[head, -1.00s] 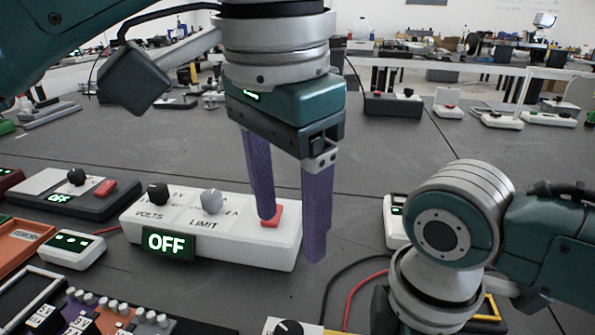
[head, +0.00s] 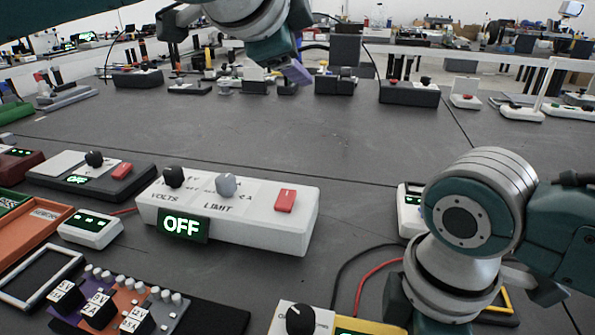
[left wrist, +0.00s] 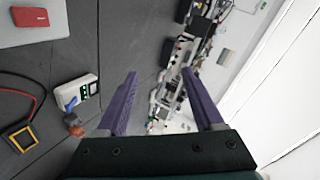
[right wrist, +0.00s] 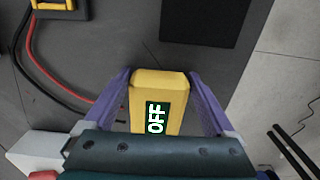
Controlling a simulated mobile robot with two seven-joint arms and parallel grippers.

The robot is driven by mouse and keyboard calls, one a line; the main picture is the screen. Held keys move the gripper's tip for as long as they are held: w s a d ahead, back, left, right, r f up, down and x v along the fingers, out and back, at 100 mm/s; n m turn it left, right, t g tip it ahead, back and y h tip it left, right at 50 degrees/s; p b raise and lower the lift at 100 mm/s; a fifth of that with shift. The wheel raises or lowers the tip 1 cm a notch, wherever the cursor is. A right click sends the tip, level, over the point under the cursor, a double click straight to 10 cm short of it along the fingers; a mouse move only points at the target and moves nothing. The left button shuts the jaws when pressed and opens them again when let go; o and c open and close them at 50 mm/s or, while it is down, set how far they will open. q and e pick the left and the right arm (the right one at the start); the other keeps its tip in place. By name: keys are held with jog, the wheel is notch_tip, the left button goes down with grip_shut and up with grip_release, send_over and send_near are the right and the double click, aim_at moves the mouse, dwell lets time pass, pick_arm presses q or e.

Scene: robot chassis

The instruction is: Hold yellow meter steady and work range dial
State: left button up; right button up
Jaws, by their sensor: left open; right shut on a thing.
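The yellow meter (right wrist: 157,90) shows an OFF display in the right wrist view, between the purple fingers of my right gripper (right wrist: 158,76), which is shut on it. In the head view only part of the meter (head: 372,327) shows at the bottom edge, with its black range dial (head: 300,319) on a pale face. The dial is out of sight in the right wrist view. My left gripper (head: 297,72) is raised over the far part of the table, well away from the meter. In the left wrist view it (left wrist: 160,76) is open and empty.
A white power supply (head: 260,232) reading OFF, with knobs and a red switch, stands left of my right arm. A colourful knob panel (head: 125,300) lies front left. Red and black cables (head: 362,285) run beside the meter. The table's middle (head: 200,130) is clear.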

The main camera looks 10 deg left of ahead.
pick_arm(q)
jog(key=shift+w+r+m+t+h, duration=0.2)
jog(key=shift+w+r+m+t, duration=0.05)
jog(key=shift+r+m, duration=0.2)
jog(key=shift+w+r+m+t+h, duration=0.2)
jog(key=shift+r+m+t, duration=0.05)
jog(key=shift+r+m, duration=0.2)
pick_arm(e)
jog(key=o, duration=1.3)
